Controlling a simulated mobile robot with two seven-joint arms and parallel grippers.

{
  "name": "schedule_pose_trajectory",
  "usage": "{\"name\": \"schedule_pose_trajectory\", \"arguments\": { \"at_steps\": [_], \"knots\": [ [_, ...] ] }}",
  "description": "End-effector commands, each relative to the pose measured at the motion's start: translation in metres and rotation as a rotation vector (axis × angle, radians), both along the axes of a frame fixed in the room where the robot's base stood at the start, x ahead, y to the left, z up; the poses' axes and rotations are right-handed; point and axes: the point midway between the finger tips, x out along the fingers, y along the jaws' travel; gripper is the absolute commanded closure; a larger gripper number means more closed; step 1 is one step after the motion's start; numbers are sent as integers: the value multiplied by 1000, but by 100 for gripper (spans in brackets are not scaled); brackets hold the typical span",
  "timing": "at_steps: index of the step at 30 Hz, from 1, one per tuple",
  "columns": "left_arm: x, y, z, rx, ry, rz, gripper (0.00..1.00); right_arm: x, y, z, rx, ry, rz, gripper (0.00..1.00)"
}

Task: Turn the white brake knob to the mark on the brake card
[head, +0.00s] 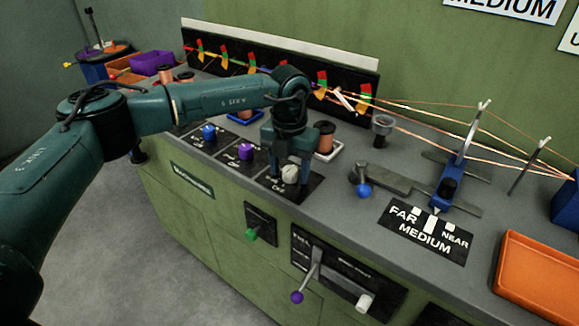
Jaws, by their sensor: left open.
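The white knob (290,174) sits on a black dial plate (291,190) at the front edge of the counter. My left gripper (291,168) points down over it from above. Its jaws are open, with one finger on each side of the knob; I cannot tell whether they touch it. The gripper hides part of the plate, and the knob's pointer and dial marks are too small to read. A wall sign (505,8) reads MEDIUM; I cannot tell whether it is the brake card. My right gripper is not in view.
A purple knob (246,152) and a blue knob (209,133) stand left of the white one. A copper spool (325,137) stands close behind. A ball-ended crank (363,190) and a FAR/MEDIUM/NEAR plate (427,231) lie to the right. Levers (312,272) stick out of the front panel.

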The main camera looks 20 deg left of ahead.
Motion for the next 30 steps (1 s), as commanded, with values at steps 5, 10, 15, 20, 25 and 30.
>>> {"name": "schedule_pose_trajectory", "arguments": {
  "at_steps": [5, 10, 15, 20, 25, 30],
  "knots": [
    [0, 0, 0, 0, 0, 0, 50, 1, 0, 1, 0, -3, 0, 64],
    [0, 0, 0, 0, 0, 0, 64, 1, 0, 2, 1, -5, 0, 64],
    [0, 0, 0, 0, 0, 0, 78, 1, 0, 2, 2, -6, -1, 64],
    [0, 0, 0, 0, 0, 0, 91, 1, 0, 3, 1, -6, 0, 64],
    [0, 0, 0, 0, 0, -9, 91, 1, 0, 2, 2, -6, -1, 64],
    [0, 0, 0, 0, 0, -54, 91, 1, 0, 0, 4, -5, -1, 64]
  ]
}}
